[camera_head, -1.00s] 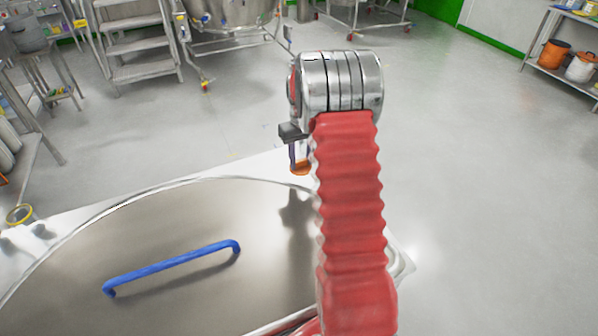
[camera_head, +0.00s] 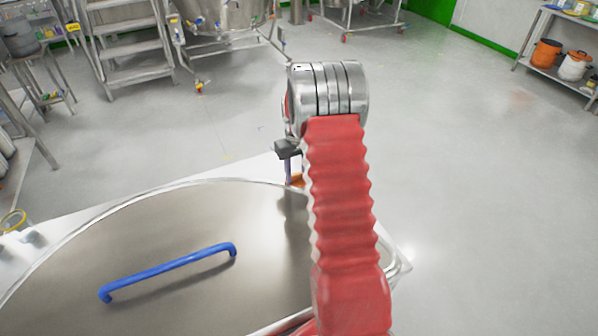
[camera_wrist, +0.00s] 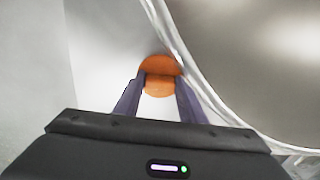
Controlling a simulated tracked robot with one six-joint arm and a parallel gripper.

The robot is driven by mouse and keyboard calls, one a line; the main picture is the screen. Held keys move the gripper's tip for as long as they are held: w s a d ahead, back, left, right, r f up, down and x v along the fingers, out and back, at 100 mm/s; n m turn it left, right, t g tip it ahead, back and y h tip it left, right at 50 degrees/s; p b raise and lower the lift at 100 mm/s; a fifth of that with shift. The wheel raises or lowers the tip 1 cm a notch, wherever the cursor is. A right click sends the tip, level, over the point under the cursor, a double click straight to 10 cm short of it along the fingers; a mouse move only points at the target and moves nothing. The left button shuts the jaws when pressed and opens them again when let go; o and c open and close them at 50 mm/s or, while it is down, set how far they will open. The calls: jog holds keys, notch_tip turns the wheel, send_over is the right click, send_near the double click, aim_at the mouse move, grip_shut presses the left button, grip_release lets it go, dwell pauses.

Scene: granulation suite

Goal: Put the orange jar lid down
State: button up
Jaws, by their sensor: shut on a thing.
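The orange jar lid (camera_wrist: 158,88) is between the fingertips of my gripper (camera_wrist: 160,78) in the wrist view. My gripper is shut on it, with a dark finger on each side. In the head view only a small orange piece of the lid (camera_head: 297,179) shows beside my red arm, which hides the rest. The lid is over the pale strip of surface beyond the round steel cover's rim. I cannot tell whether it touches that surface.
A large round steel cover (camera_head: 215,215) with a blue handle (camera_head: 168,272) fills the lower left, its rim close beside my gripper. A yellow-rimmed jar (camera_head: 13,222) stands at the far left. Orange (camera_head: 545,53) and white (camera_head: 574,66) containers sit on a shelf at right.

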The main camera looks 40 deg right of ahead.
aim_at(296, 174)
jog(key=o, duration=1)
jog(key=shift+f, duration=0.1)
notch_tip(296, 174, up, 12)
jog(key=shift+r, duration=0.15)
dwell(0.6)
